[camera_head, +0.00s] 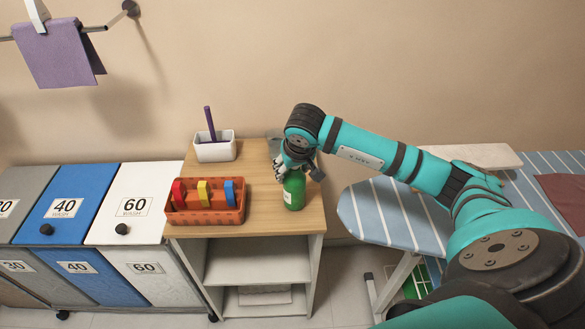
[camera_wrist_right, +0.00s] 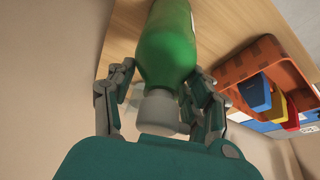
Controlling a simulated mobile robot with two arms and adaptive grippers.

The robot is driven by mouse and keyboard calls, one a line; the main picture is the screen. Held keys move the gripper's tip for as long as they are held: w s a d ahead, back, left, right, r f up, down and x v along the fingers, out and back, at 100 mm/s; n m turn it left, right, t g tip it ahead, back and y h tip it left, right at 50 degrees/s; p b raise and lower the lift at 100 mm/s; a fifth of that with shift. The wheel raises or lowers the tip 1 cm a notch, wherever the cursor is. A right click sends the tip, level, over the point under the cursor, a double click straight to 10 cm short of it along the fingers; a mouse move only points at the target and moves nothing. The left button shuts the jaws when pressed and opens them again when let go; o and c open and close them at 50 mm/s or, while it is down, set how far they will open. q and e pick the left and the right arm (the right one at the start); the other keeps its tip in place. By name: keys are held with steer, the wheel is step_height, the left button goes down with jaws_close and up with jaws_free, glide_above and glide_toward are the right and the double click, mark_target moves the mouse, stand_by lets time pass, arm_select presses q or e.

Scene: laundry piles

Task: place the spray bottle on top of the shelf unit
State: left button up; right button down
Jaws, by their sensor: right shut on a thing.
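A green spray bottle (camera_head: 294,189) with a pale label is upright at the front right of the wooden top of the shelf unit (camera_head: 262,222). It appears to touch the top. My right gripper (camera_head: 293,172) is above the bottle, shut on its upper part. In the right wrist view the green bottle (camera_wrist_right: 168,45) and its grey cap or nozzle (camera_wrist_right: 160,112) lie between the two fingers of the right gripper (camera_wrist_right: 160,90). The arm hides part of the bottle's head in the head view. My left gripper is not in view.
An orange basket (camera_head: 205,216) with red, yellow and blue items stands left of the bottle. A white container (camera_head: 214,152) with a purple stick is behind it. Laundry bins (camera_head: 130,203) are at left; a striped ironing board (camera_head: 380,212) is at right.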

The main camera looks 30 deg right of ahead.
steer(key=shift+f, duration=0.1)
steer(key=c, duration=0.5)
jaws_free()
steer(key=b+v, duration=0.1)
steer(key=v, duration=1.1)
